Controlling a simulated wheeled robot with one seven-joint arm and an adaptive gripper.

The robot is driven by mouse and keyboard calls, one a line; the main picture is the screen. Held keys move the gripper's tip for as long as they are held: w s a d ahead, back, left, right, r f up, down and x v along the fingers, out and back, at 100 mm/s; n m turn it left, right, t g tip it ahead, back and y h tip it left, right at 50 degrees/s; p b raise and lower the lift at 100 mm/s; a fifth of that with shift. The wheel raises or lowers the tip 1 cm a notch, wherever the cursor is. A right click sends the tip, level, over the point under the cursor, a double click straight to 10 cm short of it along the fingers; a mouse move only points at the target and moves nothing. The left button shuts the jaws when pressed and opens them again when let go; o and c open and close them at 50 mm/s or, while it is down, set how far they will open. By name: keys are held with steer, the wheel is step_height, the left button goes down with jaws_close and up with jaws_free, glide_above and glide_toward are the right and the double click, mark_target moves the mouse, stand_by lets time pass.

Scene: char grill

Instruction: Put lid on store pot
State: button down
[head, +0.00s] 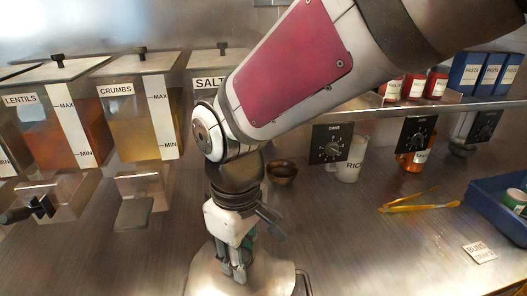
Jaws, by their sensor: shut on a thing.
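My gripper (238,274) points down at the bottom middle of the head view. Its fingers are closed together at the top of a pale grey metal lid (207,280), gripping it near its middle. The fingers hide the part they hold. A loop-shaped side handle (303,284) shows at the right edge of the metal, and it looks like part of the store pot. The picture's bottom edge cuts off the rest, so I cannot tell whether the lid rests on the pot or is held above it.
Lentils (55,110) and crumbs (138,110) dispensers line the back left. A small brown bowl (282,172) and a rice container (352,160) stand behind my gripper. Yellow tongs (420,207), a bun label card (479,252) and a blue crate (485,213) are at right.

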steer(key=shift+w, duration=0.3)
steer(key=shift+w+f, duration=0.1)
steer(key=shift+f, duration=0.05)
steer(key=shift+f+b, duration=2)
steer(key=shift+f, duration=0.65)
steer(key=c, duration=1.2)
jaws_free()
steer(key=shift+r, duration=0.1)
